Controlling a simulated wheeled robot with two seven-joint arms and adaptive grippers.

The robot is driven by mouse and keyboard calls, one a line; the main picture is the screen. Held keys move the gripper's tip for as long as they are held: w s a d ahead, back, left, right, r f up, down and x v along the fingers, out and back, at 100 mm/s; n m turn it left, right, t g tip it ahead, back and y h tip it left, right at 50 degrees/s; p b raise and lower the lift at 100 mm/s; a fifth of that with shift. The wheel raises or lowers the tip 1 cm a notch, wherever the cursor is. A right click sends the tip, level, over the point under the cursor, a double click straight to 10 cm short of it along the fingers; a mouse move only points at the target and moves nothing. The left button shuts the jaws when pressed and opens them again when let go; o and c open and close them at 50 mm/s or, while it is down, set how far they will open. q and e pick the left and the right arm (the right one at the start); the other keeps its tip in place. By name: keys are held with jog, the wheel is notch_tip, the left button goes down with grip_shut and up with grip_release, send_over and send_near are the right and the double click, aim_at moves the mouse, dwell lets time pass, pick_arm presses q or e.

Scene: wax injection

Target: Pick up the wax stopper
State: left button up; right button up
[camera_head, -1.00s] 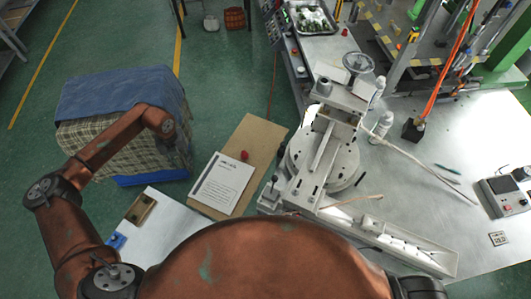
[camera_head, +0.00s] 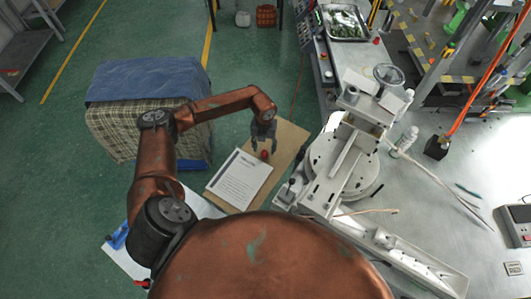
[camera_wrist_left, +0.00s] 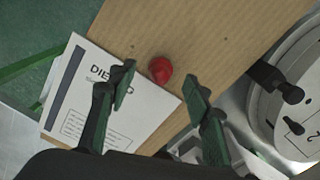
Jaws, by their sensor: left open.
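The wax stopper is a small red piece (camera_head: 264,155) lying on a brown board (camera_head: 290,140), just off the top right corner of a white printed sheet (camera_head: 240,180). In the left wrist view the red stopper (camera_wrist_left: 160,70) sits between and beyond the two fingertips, apart from both. My left gripper (camera_head: 263,138) is open and empty, just above the stopper; its green-padded fingers (camera_wrist_left: 160,92) are spread wide in the left wrist view. My right gripper is not in view.
A white machine with a round turntable (camera_head: 345,165) stands right of the board on a metal table. A white bottle (camera_head: 405,138) and a black block (camera_head: 437,147) are farther right.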

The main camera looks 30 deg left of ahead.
aim_at(264, 150)
pick_arm(q)
jog(key=shift+f+p, duration=0.4)
jog(key=shift+f, duration=1.35)
jog(key=c, duration=1.2)
jog(key=shift+w+r, duration=0.1)
